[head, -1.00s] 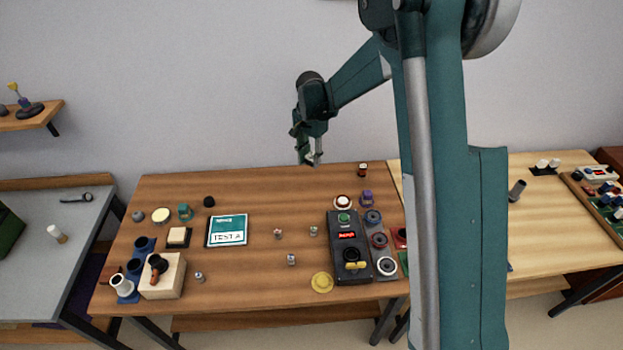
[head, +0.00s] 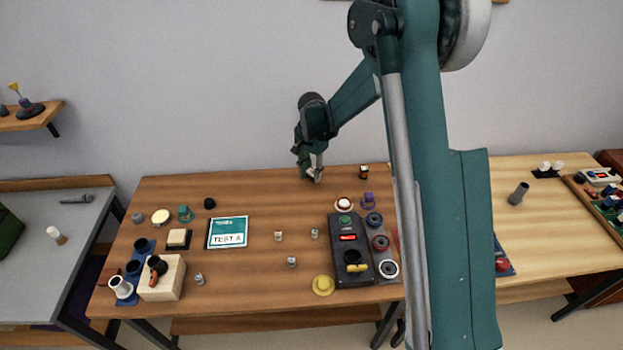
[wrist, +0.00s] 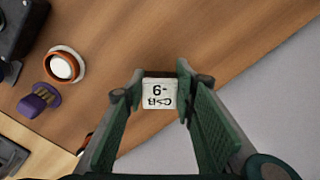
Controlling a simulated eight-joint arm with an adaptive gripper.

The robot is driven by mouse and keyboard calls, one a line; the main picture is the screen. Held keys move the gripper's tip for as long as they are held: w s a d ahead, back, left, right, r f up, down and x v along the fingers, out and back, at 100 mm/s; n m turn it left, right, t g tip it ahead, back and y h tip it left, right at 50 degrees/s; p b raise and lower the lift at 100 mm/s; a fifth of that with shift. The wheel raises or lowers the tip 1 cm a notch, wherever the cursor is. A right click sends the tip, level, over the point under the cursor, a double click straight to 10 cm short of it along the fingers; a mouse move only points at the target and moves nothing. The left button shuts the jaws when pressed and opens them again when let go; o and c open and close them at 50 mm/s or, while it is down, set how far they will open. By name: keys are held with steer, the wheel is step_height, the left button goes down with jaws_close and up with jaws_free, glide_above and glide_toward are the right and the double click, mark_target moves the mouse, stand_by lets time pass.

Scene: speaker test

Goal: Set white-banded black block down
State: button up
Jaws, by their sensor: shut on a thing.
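In the wrist view, my gripper (wrist: 160,86) is shut on the white-banded black block (wrist: 159,97). The block sits between the two green fingers. Its white band carries upside-down dark lettering, and a black edge shows beyond the band. In the head view, my gripper (head: 315,176) points down at the back edge of the brown wooden table (head: 250,185), left of the control box. The block is too small to make out clearly there. I cannot tell whether it touches the tabletop.
A small dark red and white item (head: 364,172) stands right of my gripper. A white-topped round button (head: 344,204), a purple piece (head: 368,199) and the black control box (head: 350,262) are nearer the front right. A TEST A card (head: 228,232) lies left. Bare wood surrounds my gripper's front side.

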mark_target(312, 173)
steer(key=shift+f, duration=1.3)
steer(key=shift+f, duration=0.1)
steer(key=o, duration=0.9)
step_height(312, 173, up, 12)
steer(key=shift+r+p, duration=0.1)
steer(key=shift+p, duration=0.7)
steer(key=shift+r, duration=0.1)
